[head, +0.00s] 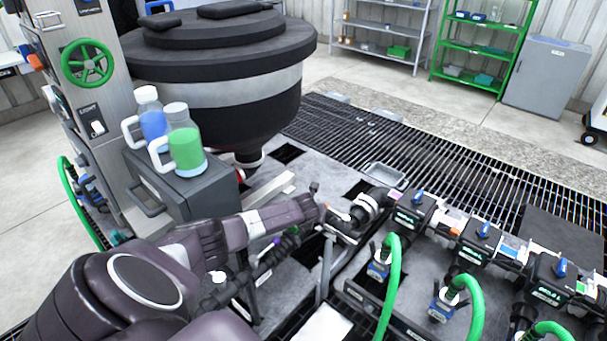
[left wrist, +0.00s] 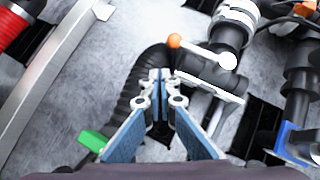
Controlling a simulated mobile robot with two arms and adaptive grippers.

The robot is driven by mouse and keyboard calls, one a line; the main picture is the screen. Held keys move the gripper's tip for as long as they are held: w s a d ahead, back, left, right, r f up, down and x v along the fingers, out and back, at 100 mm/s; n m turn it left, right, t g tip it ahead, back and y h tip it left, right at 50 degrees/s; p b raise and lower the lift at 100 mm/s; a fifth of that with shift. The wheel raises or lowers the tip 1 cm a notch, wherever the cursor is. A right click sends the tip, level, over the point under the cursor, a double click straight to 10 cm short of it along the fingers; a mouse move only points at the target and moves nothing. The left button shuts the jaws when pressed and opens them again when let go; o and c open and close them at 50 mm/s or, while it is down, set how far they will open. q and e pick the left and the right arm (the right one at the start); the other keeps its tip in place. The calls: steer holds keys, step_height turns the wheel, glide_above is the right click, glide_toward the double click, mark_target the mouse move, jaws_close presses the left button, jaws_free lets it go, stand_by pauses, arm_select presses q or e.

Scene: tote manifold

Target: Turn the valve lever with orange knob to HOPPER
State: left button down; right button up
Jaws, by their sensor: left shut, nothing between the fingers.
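In the left wrist view, the orange knob (left wrist: 175,41) sits at one end of a pale lever on a dark valve body (left wrist: 200,66). A white ball (left wrist: 228,61) is at the lever's other end. My left gripper (left wrist: 158,76) is shut and empty, its fingertips just below the knob in the picture, over a black corrugated hose; I cannot tell whether they touch the valve. In the head view my left arm reaches to the pipe fitting (head: 366,208) and hides much of the valve. No HOPPER label can be read. My right gripper is out of view.
A large dark hopper (head: 220,75) stands behind my arm. Bottles of blue (head: 150,120) and green (head: 186,148) liquid stand on a grey box to the left. Blue-handled valves (head: 417,197) and green hoses (head: 392,270) crowd the right. A red hose (left wrist: 18,25) is at upper left in the wrist view.

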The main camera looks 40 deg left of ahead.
arm_select(q)
steer(key=s+r, duration=0.4)
steer(key=r, duration=0.1)
steer(key=shift+s+d+r, duration=0.15)
steer(key=shift+d, duration=0.1)
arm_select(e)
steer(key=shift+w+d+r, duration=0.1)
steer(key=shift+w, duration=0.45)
